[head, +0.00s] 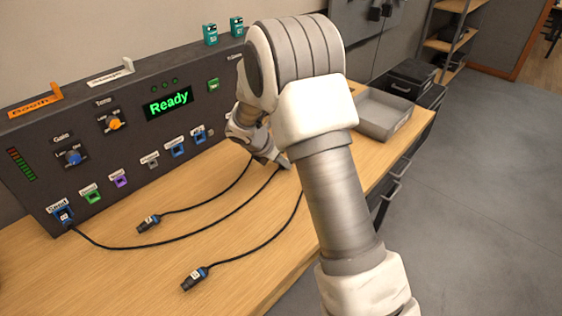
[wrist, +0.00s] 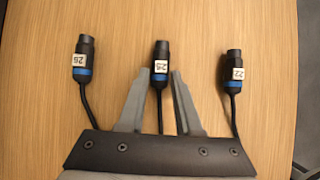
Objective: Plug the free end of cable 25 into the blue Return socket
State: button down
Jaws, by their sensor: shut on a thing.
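Cable 25's free plug (wrist: 161,58) is black with a blue band and a white label, and shows in the wrist view. My gripper (wrist: 158,76) is shut on it near its blue band, close over the wood. In the head view my gripper (head: 284,163) is low over the bench, partly hidden by my arm, and the held plug cannot be made out. A black cable (head: 180,238) runs from the leftmost blue socket (head: 63,214) toward my gripper. Two more blue sockets (head: 178,150) (head: 199,136) sit at the panel's right; their labels are too small to read.
Plugs 26 (wrist: 84,55) and 22 (wrist: 234,65) lie on either side. The head view shows two loose plugs (head: 148,223) (head: 194,279). The dark panel (head: 120,160) stands at the back, its display reading Ready. A grey tray (head: 380,118) is behind my arm.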

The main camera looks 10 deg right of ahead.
jog(key=shift+r, duration=0.1)
notch_tip(320, 180, up, 5)
jog(key=p, duration=0.4)
jog(key=shift+p, duration=0.35)
jog(key=shift+w, duration=0.1)
